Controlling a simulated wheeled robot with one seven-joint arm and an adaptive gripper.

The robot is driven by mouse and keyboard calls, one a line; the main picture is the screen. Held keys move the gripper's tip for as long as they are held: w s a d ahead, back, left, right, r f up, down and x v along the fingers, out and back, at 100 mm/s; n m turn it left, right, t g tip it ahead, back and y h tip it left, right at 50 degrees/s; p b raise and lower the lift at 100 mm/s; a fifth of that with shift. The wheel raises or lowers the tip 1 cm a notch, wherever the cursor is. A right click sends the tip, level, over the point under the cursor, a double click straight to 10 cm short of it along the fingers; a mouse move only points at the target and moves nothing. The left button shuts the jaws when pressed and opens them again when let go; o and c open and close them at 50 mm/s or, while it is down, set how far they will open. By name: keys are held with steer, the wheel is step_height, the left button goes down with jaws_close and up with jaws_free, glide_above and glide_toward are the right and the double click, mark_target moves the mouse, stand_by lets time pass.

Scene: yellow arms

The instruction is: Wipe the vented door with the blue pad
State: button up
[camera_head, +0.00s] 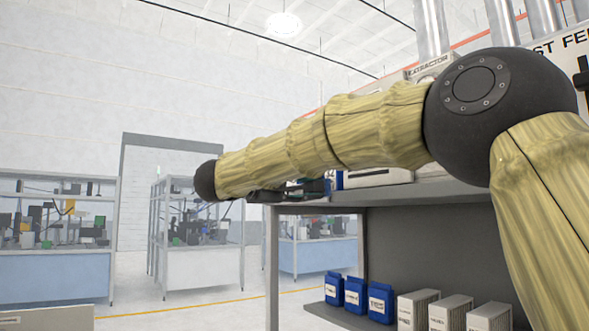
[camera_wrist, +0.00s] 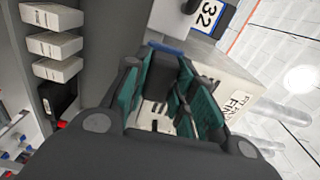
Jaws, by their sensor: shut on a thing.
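My gripper (camera_head: 290,192) is at the far end of my yellow arm, near the left end of the grey bench top. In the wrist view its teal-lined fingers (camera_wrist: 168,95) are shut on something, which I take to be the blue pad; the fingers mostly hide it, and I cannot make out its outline. A pale surface with dark slots (camera_wrist: 156,124) shows between the fingers; it may be the vented door, but I cannot be sure. Whether the pad touches it cannot be told. In the head view my arm covers most of this area.
The grey bench (camera_head: 400,194) has a lower shelf with several blue containers (camera_head: 355,295) and white boxes (camera_head: 447,313). A pale extractor unit (camera_head: 428,68) stands behind my arm. Caged workstations (camera_head: 58,240) stand far left. Open floor (camera_head: 190,312) lies left of the bench.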

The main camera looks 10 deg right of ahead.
step_height(320, 180, up, 5)
steer(key=s, duration=0.3)
steer(key=shift+w+p+x, duration=0.15)
steer(key=shift+p+x, duration=0.15)
steer(key=shift+x, duration=1.1)
steer(key=shift+w+p+x, duration=0.15)
steer(key=shift+p+x, duration=0.1)
steer(key=shift+x, duration=1.15)
steer(key=shift+x, duration=0.85)
steer(key=shift+f, duration=0.1)
steer(key=s+d+b, duration=0.2)
steer(key=s+b, duration=0.4)
steer(key=shift+s+d, duration=0.3)
steer(key=shift+s, duration=0.1)
steer(key=shift+w, duration=0.1)
